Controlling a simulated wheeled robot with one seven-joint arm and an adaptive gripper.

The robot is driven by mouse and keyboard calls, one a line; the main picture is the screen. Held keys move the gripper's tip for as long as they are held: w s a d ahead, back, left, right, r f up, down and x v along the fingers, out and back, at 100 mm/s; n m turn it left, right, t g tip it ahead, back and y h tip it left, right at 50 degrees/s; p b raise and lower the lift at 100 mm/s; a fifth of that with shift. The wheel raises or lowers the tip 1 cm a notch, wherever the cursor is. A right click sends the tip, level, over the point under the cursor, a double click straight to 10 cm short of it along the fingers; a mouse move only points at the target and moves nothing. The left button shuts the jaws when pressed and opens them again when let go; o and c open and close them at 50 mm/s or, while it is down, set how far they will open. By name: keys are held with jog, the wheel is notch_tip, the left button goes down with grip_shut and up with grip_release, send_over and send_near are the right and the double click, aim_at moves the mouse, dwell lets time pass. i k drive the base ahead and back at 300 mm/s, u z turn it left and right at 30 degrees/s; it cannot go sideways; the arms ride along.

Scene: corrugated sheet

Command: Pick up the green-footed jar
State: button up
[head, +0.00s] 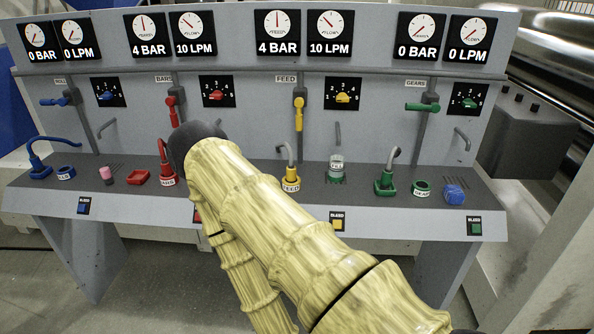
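The green-footed jar (336,168) stands upright on the dark bench top, right of centre in the head view. Its upper part is clear or whitish with a pale label, and its foot is a green ring. A grey spout pipe comes from the panel behind and above it. My arm, in a yellow bamboo-like cover, crosses the middle of the view to the left of the jar and in front of the bench. My gripper does not show, so its state and hold are hidden.
The yellow hose fitting (290,180) stands left of the jar, and the green hose fitting (386,182) stands right of it. Farther right are a green ring (422,188) and a blue knobbed piece (454,193). The panel (380,120) with valves rises behind.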

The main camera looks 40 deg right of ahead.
aim_at(336, 169)
jog(key=u, duration=0.55)
jog(key=i, duration=0.75)
jog(key=z, duration=2.45)
